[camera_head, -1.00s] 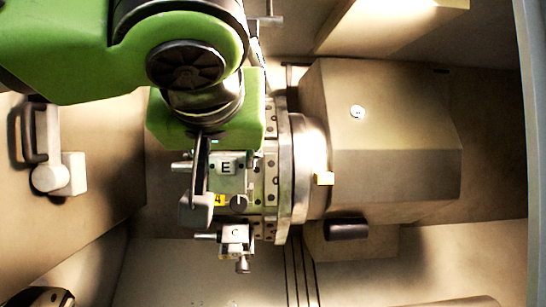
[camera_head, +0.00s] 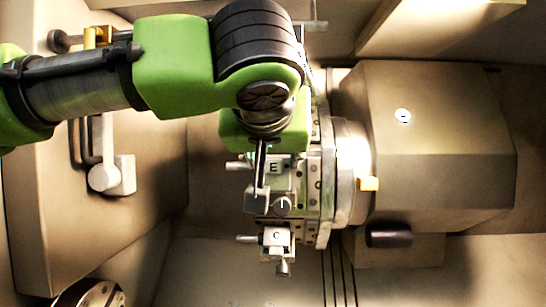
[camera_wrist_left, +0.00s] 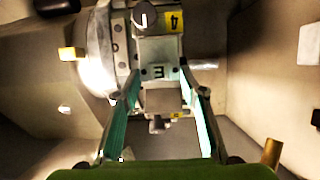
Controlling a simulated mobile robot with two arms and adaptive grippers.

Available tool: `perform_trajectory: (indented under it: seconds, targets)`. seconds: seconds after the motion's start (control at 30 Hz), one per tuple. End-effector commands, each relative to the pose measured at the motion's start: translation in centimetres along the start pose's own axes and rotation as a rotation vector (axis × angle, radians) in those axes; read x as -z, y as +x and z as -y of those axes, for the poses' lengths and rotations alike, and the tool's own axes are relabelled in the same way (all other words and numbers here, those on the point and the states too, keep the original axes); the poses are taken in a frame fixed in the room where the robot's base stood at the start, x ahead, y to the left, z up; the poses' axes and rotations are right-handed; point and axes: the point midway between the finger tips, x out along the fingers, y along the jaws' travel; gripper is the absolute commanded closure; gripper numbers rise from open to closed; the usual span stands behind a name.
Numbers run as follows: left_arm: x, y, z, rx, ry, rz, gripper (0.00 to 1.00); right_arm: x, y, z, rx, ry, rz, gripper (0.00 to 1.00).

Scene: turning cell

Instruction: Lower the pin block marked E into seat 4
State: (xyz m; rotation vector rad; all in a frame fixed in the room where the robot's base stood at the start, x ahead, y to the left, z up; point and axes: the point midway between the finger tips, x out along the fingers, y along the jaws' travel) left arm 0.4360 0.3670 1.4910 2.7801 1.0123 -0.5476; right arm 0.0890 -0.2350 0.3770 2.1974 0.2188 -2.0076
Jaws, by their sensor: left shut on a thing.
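The pin block marked E (camera_head: 273,168) is at the front of the tool turret (camera_head: 325,180); it also shows in the left wrist view (camera_wrist_left: 158,72). My left gripper (camera_wrist_left: 160,84) is shut on it, one finger on each side; in the head view the gripper (camera_head: 262,187) partly covers the block. The yellow tag 4 of seat 4 (camera_wrist_left: 175,21) shows beside a round knob (camera_wrist_left: 143,17) in the left wrist view, close to the block. In the head view the finger hides this tag. I cannot tell whether the block's underside touches the seat. My right gripper is not in view.
A block marked C (camera_head: 277,237) sits on the turret just below E, close to my finger. The large machine housing (camera_head: 430,150) stands right of the turret. A wall with a handle (camera_head: 112,174) lies to the left.

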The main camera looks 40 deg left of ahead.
Motion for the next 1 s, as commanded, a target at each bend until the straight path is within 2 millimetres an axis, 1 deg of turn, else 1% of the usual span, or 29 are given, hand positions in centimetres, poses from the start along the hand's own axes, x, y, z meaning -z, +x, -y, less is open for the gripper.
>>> perform_trajectory:
  seconds: [0.03,0.53,0.6,0.7,1.0]
  targets:
    - [0.5,0.1,0.0,-0.002,-0.003,-0.009,1.0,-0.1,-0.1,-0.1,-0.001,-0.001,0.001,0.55]
    - [1.6,2.8,0.0,-0.001,-0.003,-0.009,1.0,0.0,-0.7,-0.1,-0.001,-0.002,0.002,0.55]
    - [0.9,3.1,0.0,-0.001,-0.002,-0.01,1.0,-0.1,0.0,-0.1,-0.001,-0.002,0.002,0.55]
    - [0.5,3.4,0.0,-0.001,-0.002,-0.01,1.0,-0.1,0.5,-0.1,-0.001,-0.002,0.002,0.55]
    - [-0.2,3.8,0.0,-0.001,-0.002,-0.009,1.0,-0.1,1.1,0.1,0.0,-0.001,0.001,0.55]
